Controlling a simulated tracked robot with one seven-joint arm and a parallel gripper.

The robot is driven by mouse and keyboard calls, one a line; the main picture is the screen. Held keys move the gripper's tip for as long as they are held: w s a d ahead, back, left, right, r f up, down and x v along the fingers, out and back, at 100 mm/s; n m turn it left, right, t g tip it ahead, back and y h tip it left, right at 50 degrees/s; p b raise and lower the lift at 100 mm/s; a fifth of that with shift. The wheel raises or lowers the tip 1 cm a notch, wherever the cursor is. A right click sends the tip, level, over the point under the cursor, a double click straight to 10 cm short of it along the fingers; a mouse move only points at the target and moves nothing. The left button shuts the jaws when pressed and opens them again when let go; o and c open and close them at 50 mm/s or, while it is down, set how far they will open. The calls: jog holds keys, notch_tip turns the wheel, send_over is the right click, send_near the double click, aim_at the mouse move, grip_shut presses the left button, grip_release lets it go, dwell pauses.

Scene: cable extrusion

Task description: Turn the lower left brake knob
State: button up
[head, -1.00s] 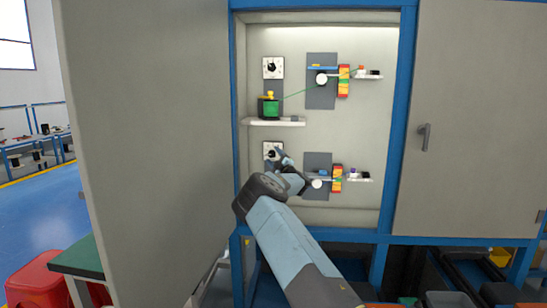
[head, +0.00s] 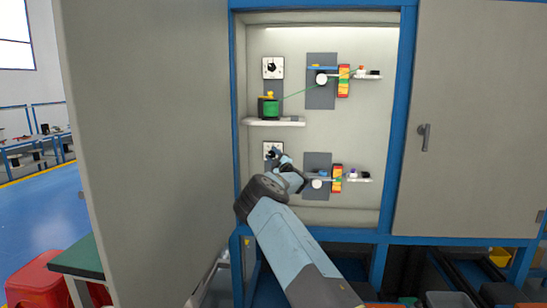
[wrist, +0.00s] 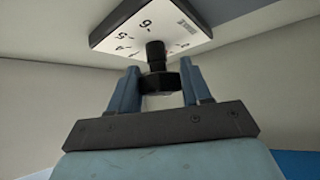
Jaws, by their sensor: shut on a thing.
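The lower left brake knob is black and sits on a white numbered dial plate (head: 267,148) at the lower left of the open cabinet. In the wrist view the knob (wrist: 157,84) hangs from its dark shaft below the plate (wrist: 140,28), which shows printed numbers. My gripper (wrist: 160,80) has one blue finger on each side of the knob and is shut on it. In the head view my gripper (head: 277,157) is at the dial, and my wrist partly hides the knob and the plate's lower part.
Above are the upper dial (head: 273,68) and a green spool (head: 270,108) on a white shelf (head: 273,122), with a green cable running right. To the right is the lower grey panel (head: 317,162) with small parts. The open cabinet door (head: 150,150) stands on the left.

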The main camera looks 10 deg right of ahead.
jog(key=shift+f+m+t+h, duration=0.2)
jog(key=shift+m+t+h, duration=0.2)
jog(key=shift+m+t, duration=0.45)
jog(key=shift+c, duration=0.4)
jog(key=o, duration=1)
jog(key=shift+r, duration=0.1)
jog(key=shift+g, duration=0.25)
jog(key=v, duration=1.3)
jog(key=shift+s+d+f, duration=0.1)
jog(key=shift+s+f, duration=0.15)
jog(key=shift+f, duration=0.1)
jog(key=shift+m, duration=0.25)
